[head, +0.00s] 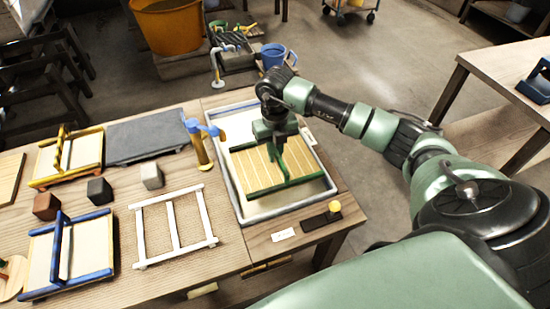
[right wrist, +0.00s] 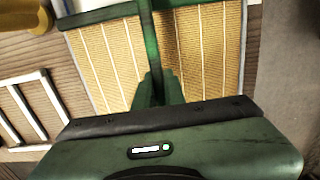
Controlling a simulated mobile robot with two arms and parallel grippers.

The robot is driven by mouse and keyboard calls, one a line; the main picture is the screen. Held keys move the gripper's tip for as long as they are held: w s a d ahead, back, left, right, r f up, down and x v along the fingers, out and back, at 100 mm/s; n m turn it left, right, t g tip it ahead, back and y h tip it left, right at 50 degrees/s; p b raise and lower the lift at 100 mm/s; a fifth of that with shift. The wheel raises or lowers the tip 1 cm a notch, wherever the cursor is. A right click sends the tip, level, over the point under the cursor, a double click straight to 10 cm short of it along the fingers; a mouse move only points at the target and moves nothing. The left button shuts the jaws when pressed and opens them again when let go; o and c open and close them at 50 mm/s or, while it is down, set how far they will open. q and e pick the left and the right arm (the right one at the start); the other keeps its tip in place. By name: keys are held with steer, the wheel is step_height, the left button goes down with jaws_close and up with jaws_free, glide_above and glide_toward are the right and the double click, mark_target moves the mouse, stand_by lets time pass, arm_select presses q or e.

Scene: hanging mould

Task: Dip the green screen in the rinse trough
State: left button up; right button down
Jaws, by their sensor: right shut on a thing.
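The green screen (head: 258,172) has a green frame, a yellowish ribbed mesh and a green centre bar. It lies flat within the outline of the grey-rimmed rinse trough (head: 243,213) in the head view. I cannot tell whether it touches the bottom or hangs just above it. My right gripper (head: 277,141) is above the screen and shut on its green bar. The mesh (right wrist: 205,50) also shows in the right wrist view, on both sides of the bar, with the gripper over its near part. My left gripper is not in view.
Left of the trough stand a blue-and-yellow tap-like stand (head: 201,146), a white frame (head: 174,228), a yellow screen (head: 84,153), a blue screen (head: 88,249), a dark slab (head: 146,137) and small blocks. A yellow-knobbed black piece (head: 321,219) sits at the trough's near edge.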

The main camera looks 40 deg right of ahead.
steer(key=shift+r, duration=0.1)
steer(key=shift+r+p, duration=1.4)
steer(key=shift+r, duration=0.55)
